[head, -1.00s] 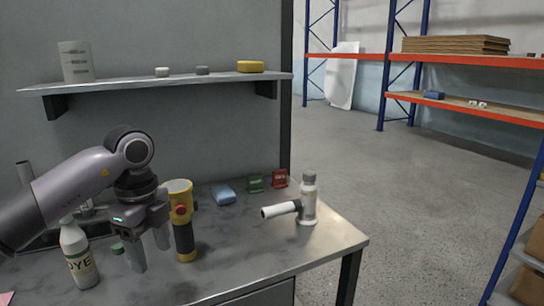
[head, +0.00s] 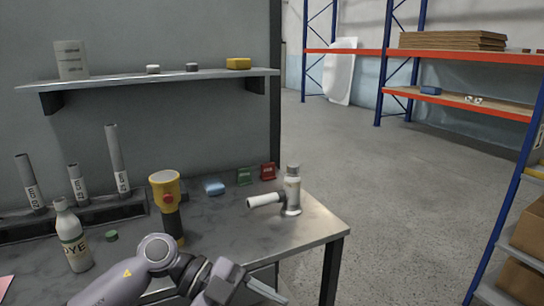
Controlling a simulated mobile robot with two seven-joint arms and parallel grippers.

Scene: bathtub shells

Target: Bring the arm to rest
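My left arm is low at the bottom of the head view, in front of the bench's front edge. Its gripper (head: 258,290) points down and to the right, with one pale finger showing. The other finger is not clearly seen, so I cannot tell whether it is open or shut. No object shows at the visible finger. My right gripper is not in view.
The grey bench (head: 225,235) holds a yellow-black flashlight-like tool (head: 166,190), a white bottle (head: 72,238), a white sprayer-like device (head: 291,190), a blue item (head: 214,188) and upright tubes (head: 117,160). A wall shelf (head: 150,78) is above. Open floor lies right.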

